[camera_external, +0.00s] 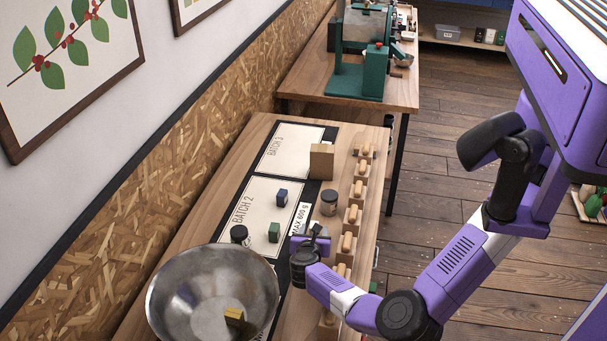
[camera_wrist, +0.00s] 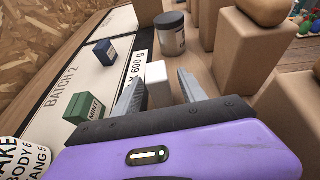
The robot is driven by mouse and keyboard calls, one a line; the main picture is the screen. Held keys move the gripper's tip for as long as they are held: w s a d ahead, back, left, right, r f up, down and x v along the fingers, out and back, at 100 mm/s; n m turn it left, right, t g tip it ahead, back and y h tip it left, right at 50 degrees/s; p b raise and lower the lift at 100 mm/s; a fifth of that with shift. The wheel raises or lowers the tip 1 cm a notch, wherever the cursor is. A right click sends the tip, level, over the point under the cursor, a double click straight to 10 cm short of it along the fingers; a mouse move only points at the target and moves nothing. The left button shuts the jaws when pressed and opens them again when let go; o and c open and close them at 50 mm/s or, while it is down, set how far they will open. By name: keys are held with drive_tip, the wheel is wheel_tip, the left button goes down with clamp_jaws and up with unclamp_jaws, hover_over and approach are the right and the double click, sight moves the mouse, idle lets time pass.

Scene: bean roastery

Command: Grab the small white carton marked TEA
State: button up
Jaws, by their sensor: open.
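A small white carton (camera_wrist: 158,73) shows in the wrist view beyond my gripper, in the gap between its two fingers. I can read no lettering on the face that shows, and its lower part is hidden. My gripper (camera_wrist: 160,91) is open, with one finger on each side of the carton in the picture. I cannot tell whether either finger touches it. In the external view my gripper (camera_external: 312,241) is low over the near part of the bench, beside the MAX 600 g label, and I cannot make out the carton there.
A green MINT box (camera_wrist: 90,106) and a blue box (camera_wrist: 104,52) stand on the BATCH 2 mat (camera_external: 253,214). A grey-lidded jar (camera_wrist: 169,33) stands beyond the carton. Wooden blocks (camera_wrist: 245,52) line the right side. A large metal bowl (camera_external: 180,290) is near.

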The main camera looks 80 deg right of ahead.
drive_tip(key=shift+c, duration=0.4)
clamp_jaws()
